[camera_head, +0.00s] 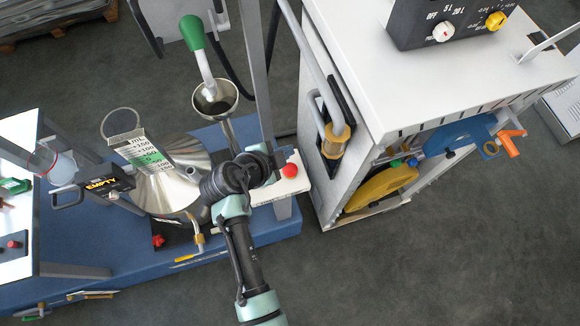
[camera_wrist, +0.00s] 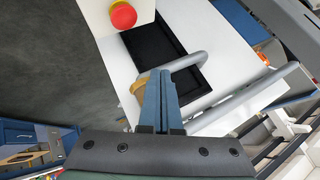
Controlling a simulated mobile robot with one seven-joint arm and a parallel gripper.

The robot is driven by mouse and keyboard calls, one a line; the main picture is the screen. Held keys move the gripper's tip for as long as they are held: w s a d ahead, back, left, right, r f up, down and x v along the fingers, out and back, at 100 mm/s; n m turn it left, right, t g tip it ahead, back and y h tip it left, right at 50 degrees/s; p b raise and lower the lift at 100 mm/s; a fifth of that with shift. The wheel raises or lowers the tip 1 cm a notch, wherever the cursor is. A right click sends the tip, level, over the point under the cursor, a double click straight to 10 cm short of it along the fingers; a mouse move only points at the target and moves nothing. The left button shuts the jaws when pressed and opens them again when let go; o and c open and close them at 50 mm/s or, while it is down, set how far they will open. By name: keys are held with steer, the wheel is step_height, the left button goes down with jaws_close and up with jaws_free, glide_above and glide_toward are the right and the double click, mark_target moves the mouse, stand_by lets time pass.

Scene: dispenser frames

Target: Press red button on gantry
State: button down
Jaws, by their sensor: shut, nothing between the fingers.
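The red button (camera_head: 290,170) is a round red cap on a small cream plate (camera_head: 292,186) by the grey gantry post (camera_head: 252,70), just right of my wrist in the head view. In the wrist view the red button (camera_wrist: 123,15) is at the top, on its cream plate (camera_wrist: 94,14). My gripper (camera_wrist: 160,76) shows its two blue-grey fingers together with nothing between them. In the wrist view the fingertips lie below and right of the button, apart from it in the picture. In the head view the fingers are hard to make out near the post.
A white cabinet (camera_head: 420,60) with a grey bent handle (camera_head: 318,70) stands right of the button. A steel funnel (camera_head: 215,100) and a metal cone vessel (camera_head: 170,185) stand left of the post. Another red knob (camera_head: 158,240) sits low on the blue base (camera_head: 110,250). Floor is clear at lower right.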

mark_target(287, 172)
step_height(287, 172, down, 7)
steer(key=b, duration=0.5)
steer(key=shift+f, duration=0.15)
steer(key=shift+f+b, duration=0.25)
steer(key=shift+b, duration=0.1)
steer(key=shift+f, duration=0.15)
stand_by(1.3)
steer(key=shift+f+b, duration=0.3)
steer(key=shift+b, duration=0.3)
steer(key=shift+f+b, duration=0.45)
steer(key=shift+b, duration=0.1)
stand_by(0.4)
stand_by(0.3)
steer(key=shift+r+p, duration=0.6)
steer(key=shift+r, duration=0.3)
